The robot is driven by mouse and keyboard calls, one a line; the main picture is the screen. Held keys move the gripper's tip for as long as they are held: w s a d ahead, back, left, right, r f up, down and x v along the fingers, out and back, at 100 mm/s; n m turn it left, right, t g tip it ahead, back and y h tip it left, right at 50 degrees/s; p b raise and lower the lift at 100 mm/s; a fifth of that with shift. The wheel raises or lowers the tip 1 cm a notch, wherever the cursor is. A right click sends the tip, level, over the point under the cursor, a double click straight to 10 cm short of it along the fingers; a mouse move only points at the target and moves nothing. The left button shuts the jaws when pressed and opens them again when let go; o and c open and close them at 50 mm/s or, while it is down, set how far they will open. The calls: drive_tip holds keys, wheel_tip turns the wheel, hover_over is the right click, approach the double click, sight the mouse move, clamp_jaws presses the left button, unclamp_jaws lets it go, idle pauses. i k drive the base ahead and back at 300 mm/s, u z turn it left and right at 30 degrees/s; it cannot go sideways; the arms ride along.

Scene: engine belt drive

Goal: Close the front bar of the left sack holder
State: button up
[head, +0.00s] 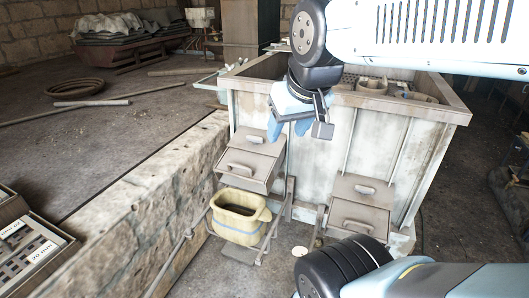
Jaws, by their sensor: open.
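The left sack holder (287,205) is a dark metal frame below the left chute, on the front of the pale bin. A yellow open-mouthed sack (236,229) sits at this holder, upright, with its dark opening facing up. Thin bars show beside the sack, including a slanting one (270,238) at its right; I cannot tell for certain which is the front bar or how far it is swung.
The left chute (250,161) and right chute (358,208) have handled lids. The bin (320,160) has a wide wooden rim (440,110) with items inside. A stone ledge (150,190) runs along the left. My own arm parts cover the upper right and lower right.

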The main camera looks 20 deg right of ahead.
sight(185, 236)
drive_tip(key=z, duration=1.05)
drive_tip(key=k, duration=0.95)
drive_tip(key=u, duration=0.95)
drive_tip(key=i, duration=1)
drive_tip(key=z, duration=0.05)
